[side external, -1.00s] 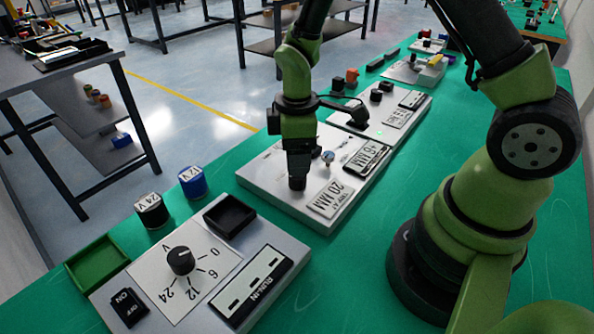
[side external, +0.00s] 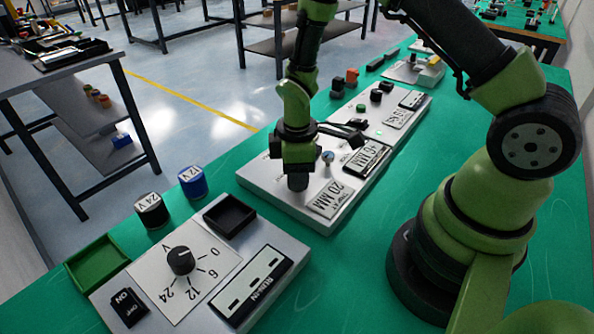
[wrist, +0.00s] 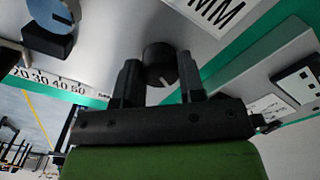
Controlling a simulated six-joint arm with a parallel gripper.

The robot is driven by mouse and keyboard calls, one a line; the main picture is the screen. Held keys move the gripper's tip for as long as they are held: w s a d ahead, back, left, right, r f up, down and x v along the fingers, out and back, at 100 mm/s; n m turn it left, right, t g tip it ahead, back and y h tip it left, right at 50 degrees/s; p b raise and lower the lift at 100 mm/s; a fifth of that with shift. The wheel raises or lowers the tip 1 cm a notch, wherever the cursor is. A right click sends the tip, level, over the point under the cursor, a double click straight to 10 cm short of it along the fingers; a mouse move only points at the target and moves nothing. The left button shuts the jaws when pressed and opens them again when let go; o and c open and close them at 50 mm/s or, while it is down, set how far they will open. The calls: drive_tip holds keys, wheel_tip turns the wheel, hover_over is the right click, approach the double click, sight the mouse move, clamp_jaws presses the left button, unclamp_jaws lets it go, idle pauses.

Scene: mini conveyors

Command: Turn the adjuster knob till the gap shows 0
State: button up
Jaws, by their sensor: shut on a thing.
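The black adjuster knob (side external: 298,183) stands on the light grey panel (side external: 262,187) in the side view. In the wrist view the knob (wrist: 160,63) shows a pale pointer line and sits between the two dark fingers. My gripper (side external: 298,172) points down over it and is shut on it; its fingers also show in the wrist view (wrist: 160,80). The gap display (side external: 368,158) reads as a plus sign, a digit and MM; the digit is too small to read surely. A plate marked 20 MM (side external: 332,199) lies beside it.
A blue round part (wrist: 52,14) and a scale (wrist: 50,82) marked 20 to 50 are near the knob. A voltage panel with a dial (side external: 181,260) stands in front. Black (side external: 151,211) and blue (side external: 193,182) cylinders and a green tray (side external: 97,262) stand to the left.

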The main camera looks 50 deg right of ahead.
drive_tip(key=shift+m, duration=3.5)
drive_tip(key=o, duration=0.9)
wheel_tip(320, 180, up, 10)
drive_tip(key=shift+r, duration=0.1)
